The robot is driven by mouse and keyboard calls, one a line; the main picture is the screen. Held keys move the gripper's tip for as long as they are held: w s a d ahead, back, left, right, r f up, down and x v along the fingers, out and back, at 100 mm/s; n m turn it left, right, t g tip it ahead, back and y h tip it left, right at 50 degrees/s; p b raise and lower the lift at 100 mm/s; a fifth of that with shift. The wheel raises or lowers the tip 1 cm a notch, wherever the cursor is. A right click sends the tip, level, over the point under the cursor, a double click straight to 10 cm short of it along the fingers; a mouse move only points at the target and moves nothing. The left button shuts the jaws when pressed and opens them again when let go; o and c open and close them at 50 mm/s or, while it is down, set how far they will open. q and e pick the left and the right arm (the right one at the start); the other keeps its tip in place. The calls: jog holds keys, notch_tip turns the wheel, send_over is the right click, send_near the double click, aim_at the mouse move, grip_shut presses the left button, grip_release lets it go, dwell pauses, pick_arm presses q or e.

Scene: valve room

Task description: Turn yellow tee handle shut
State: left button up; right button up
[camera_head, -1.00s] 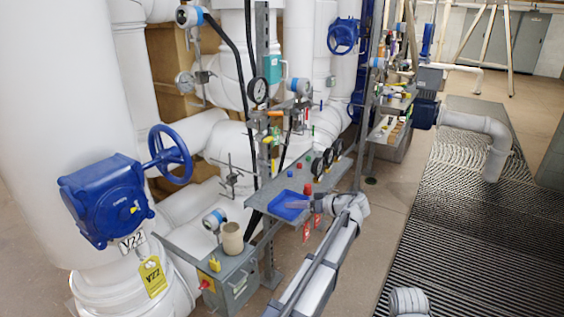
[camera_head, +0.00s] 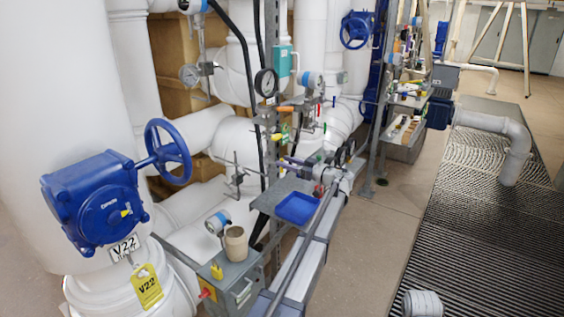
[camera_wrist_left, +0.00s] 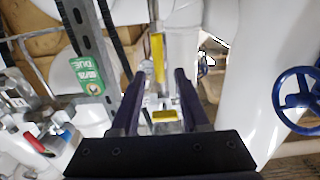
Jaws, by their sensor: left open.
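A yellow handle (camera_wrist_left: 165,116) shows as a short crosswise bar between my left gripper's fingers in the left wrist view. A long upright yellow piece (camera_wrist_left: 157,52) stands beyond it; whether the two are joined is unclear. In the head view a small yellow part (camera_head: 285,132) sits on the piping by the grey post. My left gripper (camera_wrist_left: 160,76) is open, its two dark fingers apart with the yellow parts showing between them. In the head view the left gripper (camera_head: 298,163) reaches left toward the post, above the blue tray. Contact cannot be told. My right gripper is out of view.
A blue tray (camera_head: 297,208) lies on the grey shelf below my left gripper. A grey box (camera_head: 235,283) carries a beige cup (camera_head: 236,243). A big blue valve (camera_head: 97,203) with handwheel is at left. Gauges and coloured handles crowd the post.

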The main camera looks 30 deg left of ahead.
pick_arm(q)
jog(key=shift+a, duration=1.05)
grip_shut()
